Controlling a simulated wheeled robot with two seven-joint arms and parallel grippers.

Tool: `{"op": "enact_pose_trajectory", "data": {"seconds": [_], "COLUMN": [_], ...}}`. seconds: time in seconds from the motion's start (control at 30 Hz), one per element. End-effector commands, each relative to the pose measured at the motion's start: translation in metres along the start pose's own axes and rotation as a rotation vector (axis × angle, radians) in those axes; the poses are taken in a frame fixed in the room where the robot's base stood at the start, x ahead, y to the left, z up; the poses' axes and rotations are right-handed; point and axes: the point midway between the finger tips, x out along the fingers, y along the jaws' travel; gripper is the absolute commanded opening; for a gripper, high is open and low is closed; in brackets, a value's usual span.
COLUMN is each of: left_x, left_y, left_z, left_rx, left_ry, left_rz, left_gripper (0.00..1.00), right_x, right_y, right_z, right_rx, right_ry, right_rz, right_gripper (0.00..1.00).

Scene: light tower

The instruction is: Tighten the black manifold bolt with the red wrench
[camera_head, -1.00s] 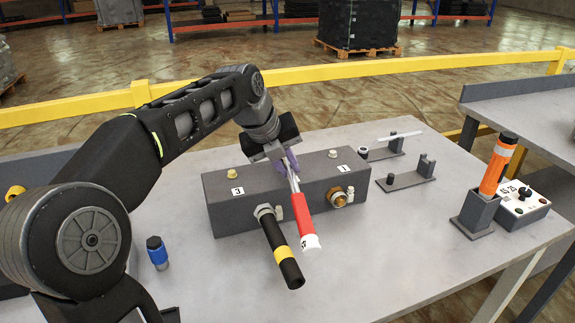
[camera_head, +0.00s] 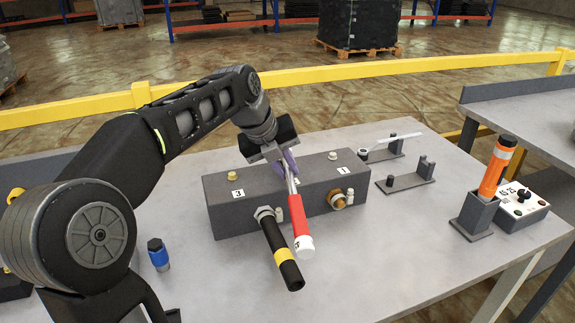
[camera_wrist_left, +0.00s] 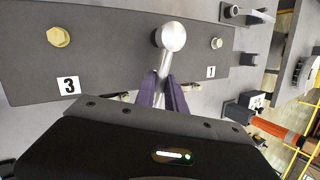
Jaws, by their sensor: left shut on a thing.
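The red wrench (camera_head: 299,220) has a red handle with a white end and a silver shaft. My left gripper (camera_head: 287,166) is shut on its silver shaft over the dark grey manifold block (camera_head: 228,205), with the handle sticking out past the front face. In the left wrist view the wrench's silver rounded head (camera_wrist_left: 173,37) lies over the block's top between the labels 3 and 1. A small dark shape (camera_wrist_left: 154,38) shows beside the head; I cannot tell whether it is the black bolt or whether the head is seated on it. My right gripper is not in view.
A brass fitting (camera_head: 337,198) is at the right. A blue-and-black piece (camera_head: 158,254), a holder with an orange tool (camera_head: 497,170) and a control box (camera_head: 522,205) stand apart.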

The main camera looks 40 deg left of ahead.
Motion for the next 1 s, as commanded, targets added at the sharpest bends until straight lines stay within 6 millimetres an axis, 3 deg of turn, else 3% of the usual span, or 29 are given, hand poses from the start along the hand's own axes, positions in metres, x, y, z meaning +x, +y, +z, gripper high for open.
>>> {"op": "enact_pose_trajectory", "data": {"seconds": [0.23, 1.0], "left_x": [-0.004, -0.004], "left_y": [0.002, 0.011], "left_z": [0.003, 0.003], "left_rx": [0.041, 0.151], "left_ry": [0.057, 0.142], "left_rz": [-0.013, -0.038], "left_gripper": [0.0, 0.0], "right_x": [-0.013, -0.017], "right_y": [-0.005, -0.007], "right_z": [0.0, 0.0], "right_rx": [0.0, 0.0], "right_ry": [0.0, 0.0], "right_rz": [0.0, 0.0], "right_gripper": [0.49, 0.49]}}
